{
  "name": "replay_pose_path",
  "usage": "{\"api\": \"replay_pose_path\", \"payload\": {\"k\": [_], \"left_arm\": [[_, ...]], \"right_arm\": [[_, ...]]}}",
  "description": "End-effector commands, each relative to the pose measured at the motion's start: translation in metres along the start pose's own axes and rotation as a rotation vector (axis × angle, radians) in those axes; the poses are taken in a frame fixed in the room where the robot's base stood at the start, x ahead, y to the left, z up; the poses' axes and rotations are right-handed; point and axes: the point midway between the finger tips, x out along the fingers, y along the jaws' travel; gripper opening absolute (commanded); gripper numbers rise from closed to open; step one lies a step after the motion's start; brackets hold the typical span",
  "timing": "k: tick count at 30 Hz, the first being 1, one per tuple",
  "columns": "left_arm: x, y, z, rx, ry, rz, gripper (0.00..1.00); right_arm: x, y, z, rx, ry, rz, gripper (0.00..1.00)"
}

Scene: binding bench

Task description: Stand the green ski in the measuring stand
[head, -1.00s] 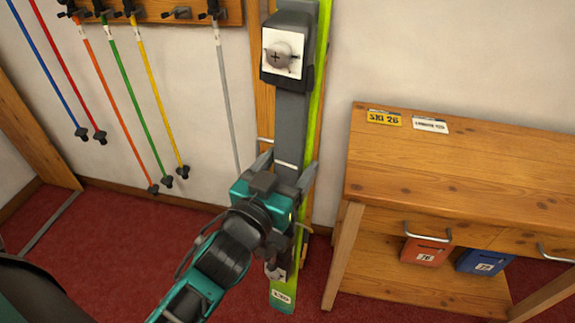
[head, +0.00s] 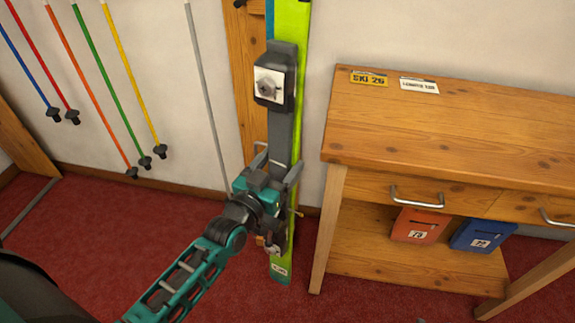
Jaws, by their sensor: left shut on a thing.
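The green ski (head: 300,60) is upright, with a grey binding and a white-faced block on its front. My left gripper (head: 274,177) is shut on it at the lower part of the grey binding. Its lower end with a white label (head: 281,270) shows below the gripper, in front of the red floor; I cannot tell whether it touches anything. A wooden upright (head: 246,90), which seems to be the measuring stand, is behind and left of the ski. The ski hides much of it, including its base. My right gripper is not in view.
A wooden bench (head: 440,130) stands close on the right, with labels on top and an orange box (head: 418,225) and a blue box (head: 482,235) on its lower shelf. Several coloured ski poles (head: 90,85) hang on the left wall. Red floor (head: 110,240) is free at left.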

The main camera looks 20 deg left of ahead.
Motion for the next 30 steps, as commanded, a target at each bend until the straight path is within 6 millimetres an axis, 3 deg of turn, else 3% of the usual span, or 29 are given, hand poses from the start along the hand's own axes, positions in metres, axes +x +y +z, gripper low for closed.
{"api": "replay_pose_path", "payload": {"k": [1, 6, 12, 18, 30], "left_arm": [[0.005, -0.012, 0.017, -0.001, 0.020, -0.027, 0.00], [0.013, -0.051, 0.059, 0.003, 0.028, -0.130, 0.00], [0.015, -0.089, 0.093, 0.010, 0.020, -0.243, 0.00], [0.015, -0.106, 0.106, 0.014, 0.012, -0.297, 0.00], [0.035, -0.115, 0.108, 0.015, 0.012, -0.304, 0.00]], "right_arm": [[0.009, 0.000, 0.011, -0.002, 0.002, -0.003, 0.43], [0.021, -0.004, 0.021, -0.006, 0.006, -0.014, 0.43], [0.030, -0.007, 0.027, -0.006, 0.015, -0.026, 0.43], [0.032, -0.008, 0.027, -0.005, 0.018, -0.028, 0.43], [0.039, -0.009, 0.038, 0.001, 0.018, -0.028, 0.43]]}}
